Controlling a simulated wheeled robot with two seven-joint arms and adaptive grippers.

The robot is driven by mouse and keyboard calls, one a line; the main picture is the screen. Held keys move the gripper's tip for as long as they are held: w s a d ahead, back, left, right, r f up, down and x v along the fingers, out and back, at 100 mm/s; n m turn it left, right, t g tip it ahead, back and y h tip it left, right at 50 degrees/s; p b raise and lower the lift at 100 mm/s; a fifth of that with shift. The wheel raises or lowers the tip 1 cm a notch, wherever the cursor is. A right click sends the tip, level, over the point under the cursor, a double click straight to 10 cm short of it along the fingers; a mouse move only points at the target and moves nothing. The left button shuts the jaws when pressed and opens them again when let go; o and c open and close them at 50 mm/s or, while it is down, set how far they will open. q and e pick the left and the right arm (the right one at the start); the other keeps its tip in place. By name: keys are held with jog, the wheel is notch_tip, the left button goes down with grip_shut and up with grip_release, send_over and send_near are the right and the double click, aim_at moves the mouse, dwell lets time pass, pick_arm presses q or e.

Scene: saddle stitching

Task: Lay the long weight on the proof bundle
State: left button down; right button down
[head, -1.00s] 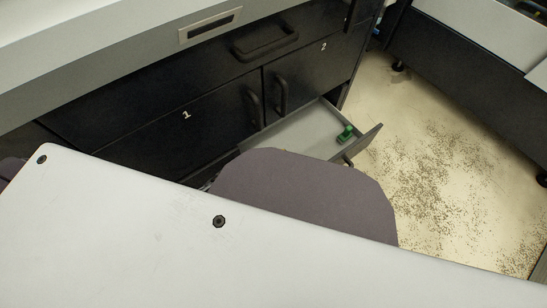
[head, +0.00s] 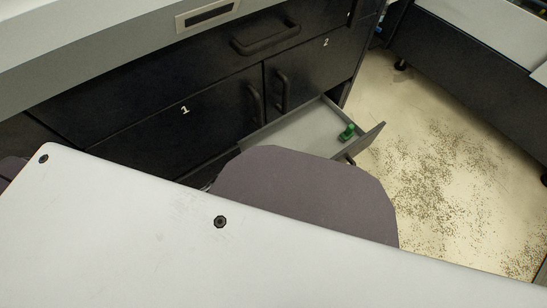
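Neither the long weight nor the proof bundle can be made out in the head view. Neither of my grippers is in view. A small green object (head: 347,131) lies in an open grey drawer (head: 296,132) low in the dark cabinet; I cannot tell what it is.
The dark cabinet (head: 150,130) has doors marked 1 and 2 with black handles and a grey top (head: 90,45). The open drawer juts out over the floor. The pale floor (head: 420,190) is speckled with debris. Another dark unit (head: 470,90) stands at right.

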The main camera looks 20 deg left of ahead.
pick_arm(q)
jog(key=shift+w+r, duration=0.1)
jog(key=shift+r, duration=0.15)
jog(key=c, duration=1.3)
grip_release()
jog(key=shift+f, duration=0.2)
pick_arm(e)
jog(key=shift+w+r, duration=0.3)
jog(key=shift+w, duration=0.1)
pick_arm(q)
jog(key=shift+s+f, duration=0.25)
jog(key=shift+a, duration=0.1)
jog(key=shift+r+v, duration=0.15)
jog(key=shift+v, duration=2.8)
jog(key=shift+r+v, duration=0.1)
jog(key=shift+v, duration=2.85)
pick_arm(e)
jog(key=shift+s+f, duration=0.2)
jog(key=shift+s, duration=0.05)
